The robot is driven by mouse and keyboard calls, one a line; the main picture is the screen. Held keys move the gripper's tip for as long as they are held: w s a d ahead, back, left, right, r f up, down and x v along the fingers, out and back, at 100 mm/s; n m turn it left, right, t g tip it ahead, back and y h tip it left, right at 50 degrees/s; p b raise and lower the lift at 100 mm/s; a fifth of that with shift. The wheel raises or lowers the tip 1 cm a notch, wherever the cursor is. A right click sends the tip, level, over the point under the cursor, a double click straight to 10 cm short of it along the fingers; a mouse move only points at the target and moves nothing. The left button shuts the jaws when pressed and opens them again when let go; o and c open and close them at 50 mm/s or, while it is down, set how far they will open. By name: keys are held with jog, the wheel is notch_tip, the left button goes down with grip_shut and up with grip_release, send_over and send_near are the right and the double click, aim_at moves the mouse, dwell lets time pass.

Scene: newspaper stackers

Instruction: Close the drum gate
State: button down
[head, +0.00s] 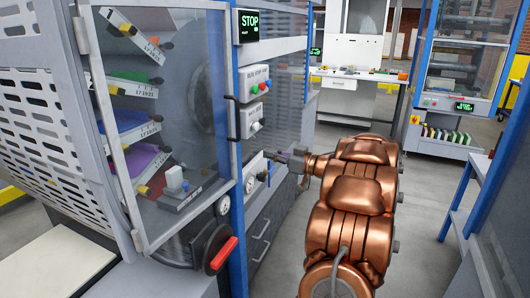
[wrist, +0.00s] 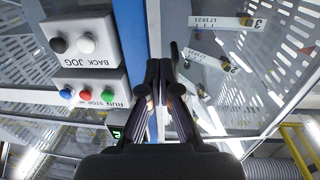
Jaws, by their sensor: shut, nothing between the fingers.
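The drum gate (head: 140,215) is a clear panel in a grey frame at the left of the head view. Its right edge lies beside the blue post (head: 237,200); I cannot tell whether a small gap is left there. A dark handle (head: 231,140) is at that edge and also shows in the wrist view (wrist: 174,52). My gripper (head: 268,155) is shut and empty, right of the post in the head view. In the wrist view its fingertips (wrist: 165,88) are close to the handle's end; contact is unclear. Behind the panel is a dark drum (head: 198,95), partly hidden by reflections.
Control boxes with buttons (head: 254,82) are mounted right of the post and show large in the wrist view (wrist: 80,45). A red lever (head: 222,252) sticks out below the gate. Colored tagged trays (head: 135,125) are seen through the gate. Open floor (head: 420,230) lies to the right.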

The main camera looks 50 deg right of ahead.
aim_at(233, 143)
jog(key=w, duration=0.4)
jog(key=w+a+p, duration=0.1)
jog(key=w, duration=0.3)
jog(key=w+a+p, duration=0.1)
jog(key=w, duration=0.3)
jog(key=shift+a, duration=0.15)
jog(key=shift+w, duration=0.1)
jog(key=w+p, duration=0.1)
jog(key=w+n+y+p, duration=0.1)
jog(key=w+p, duration=0.1)
jog(key=shift+w+a+r+y, duration=0.15)
jog(key=shift+a+y, duration=0.05)
jog(key=shift+y, duration=0.1)
jog(key=shift+w+a+y+p, duration=0.2)
jog(key=shift+w+y+p, duration=0.1)
jog(key=shift+w+p, duration=0.45)
jog(key=shift+a+n+g, duration=0.1)
jog(key=shift+n+g, duration=0.2)
